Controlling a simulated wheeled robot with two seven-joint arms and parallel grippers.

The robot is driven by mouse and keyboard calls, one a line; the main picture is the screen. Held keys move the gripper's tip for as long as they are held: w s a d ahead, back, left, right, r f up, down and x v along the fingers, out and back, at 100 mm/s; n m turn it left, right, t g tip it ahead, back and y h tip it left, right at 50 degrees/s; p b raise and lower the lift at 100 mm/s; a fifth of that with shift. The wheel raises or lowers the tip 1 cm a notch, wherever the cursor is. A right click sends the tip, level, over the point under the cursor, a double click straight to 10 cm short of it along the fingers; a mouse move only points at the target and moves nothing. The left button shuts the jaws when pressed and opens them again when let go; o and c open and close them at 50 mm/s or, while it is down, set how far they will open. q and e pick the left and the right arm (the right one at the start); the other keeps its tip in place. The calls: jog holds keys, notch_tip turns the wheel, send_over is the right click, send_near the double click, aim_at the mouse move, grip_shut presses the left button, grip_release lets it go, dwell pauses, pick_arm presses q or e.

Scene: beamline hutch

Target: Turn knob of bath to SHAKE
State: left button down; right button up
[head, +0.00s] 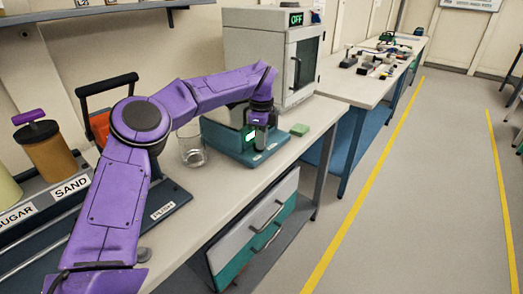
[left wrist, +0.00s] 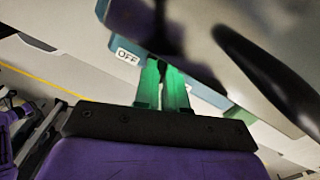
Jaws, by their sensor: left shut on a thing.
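The bath (head: 222,140) is a teal box on the bench, with a small lit green display and white labels on its front. My left gripper (head: 259,136) reaches down at the bath's front right part. In the left wrist view, its two green-lit fingers (left wrist: 162,88) are close together against the bath's panel, shut on the knob, which is mostly hidden by them. An OFF label (left wrist: 127,56) shows just left of the fingertips. I cannot tell which mark the knob points to. My right gripper is not in view.
A glass beaker (head: 191,148) stands left of the bath, and a green block (head: 299,130) lies to its right. A white oven (head: 268,50) whose display reads OFF stands behind. Jars labelled SUGAR and SAND (head: 50,150) are at left. Drawers (head: 255,228) sit under the bench.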

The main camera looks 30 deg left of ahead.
pick_arm(q)
jog(key=shift+w+f+n+b, duration=0.1)
jog(key=shift+f+n+b, duration=0.05)
jog(key=shift+n+b, duration=0.95)
jog(key=shift+r+n+b, duration=0.2)
jog(key=shift+n+b, duration=0.4)
jog(key=shift+n, duration=0.2)
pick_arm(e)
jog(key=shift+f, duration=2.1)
pick_arm(q)
jog(key=shift+a, duration=0.1)
jog(key=c, duration=1.2)
grip_release()
notch_tip(320, 180, up, 11)
jog(key=p, duration=0.3)
jog(key=shift+f, duration=0.2)
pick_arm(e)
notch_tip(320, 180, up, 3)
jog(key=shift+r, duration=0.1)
